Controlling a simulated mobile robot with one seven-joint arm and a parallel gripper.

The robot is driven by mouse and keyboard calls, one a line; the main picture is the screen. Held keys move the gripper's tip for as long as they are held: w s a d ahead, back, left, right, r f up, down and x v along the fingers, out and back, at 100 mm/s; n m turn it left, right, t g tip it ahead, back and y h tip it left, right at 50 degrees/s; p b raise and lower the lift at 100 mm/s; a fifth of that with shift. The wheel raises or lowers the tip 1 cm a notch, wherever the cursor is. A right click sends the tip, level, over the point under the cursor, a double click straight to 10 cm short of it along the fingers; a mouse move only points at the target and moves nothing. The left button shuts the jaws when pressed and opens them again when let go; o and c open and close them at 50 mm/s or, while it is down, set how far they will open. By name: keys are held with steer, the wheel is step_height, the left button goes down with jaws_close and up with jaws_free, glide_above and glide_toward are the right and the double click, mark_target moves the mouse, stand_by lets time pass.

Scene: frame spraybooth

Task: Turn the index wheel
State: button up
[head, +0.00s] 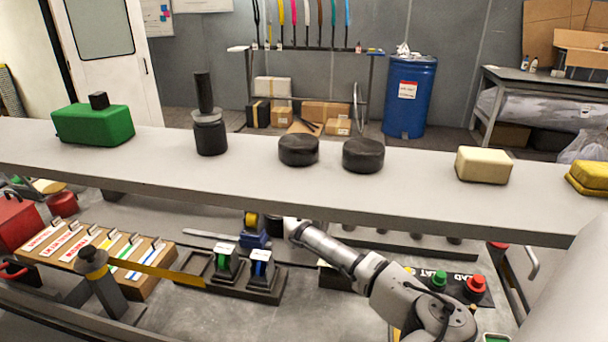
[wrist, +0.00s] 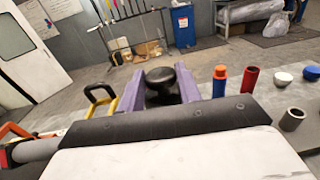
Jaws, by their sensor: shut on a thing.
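My gripper (wrist: 161,82) shows in the wrist view as two purple fingers, one on each side of a round black knob-like thing (wrist: 160,75). It is shut on this thing, which looks like the index wheel, though no marks on it can be read. In the head view my arm reaches leftward beneath the long grey shelf. Its end is partly hidden there by the shelf edge, and the wheel cannot be made out clearly.
The grey shelf (head: 230,186) crosses above my arm and bears a green block (head: 94,126), two black discs (head: 298,150) and a cream block (head: 483,165). Below are a rack with green and blue parts (head: 240,292) and red and green buttons (head: 475,287).

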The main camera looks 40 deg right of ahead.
steer(key=n+t+y, duration=0.1)
steer(key=y, duration=0.1)
steer(key=n+t+y+b, duration=0.1)
steer(key=n+t+y, duration=0.1)
steer(key=d+n+t+y, duration=0.1)
steer(key=n+t+y, duration=0.1)
steer(key=shift+s+f+y, duration=0.1)
steer(key=shift+s+y, duration=0.2)
steer(key=n+t+y+b, duration=0.2)
steer(key=n+y+b, duration=0.1)
steer(key=y, duration=0.1)
steer(key=shift+d+f+n+y, duration=0.1)
steer(key=shift+n+y, duration=0.2)
steer(key=shift+n+y+b, duration=0.3)
steer(key=shift+n+y, duration=0.1)
steer(key=shift+y, duration=0.3)
steer(key=shift+y, duration=0.3)
steer(key=shift+r, duration=0.2)
steer(key=o, duration=0.9)
steer(key=shift+o, duration=0.2)
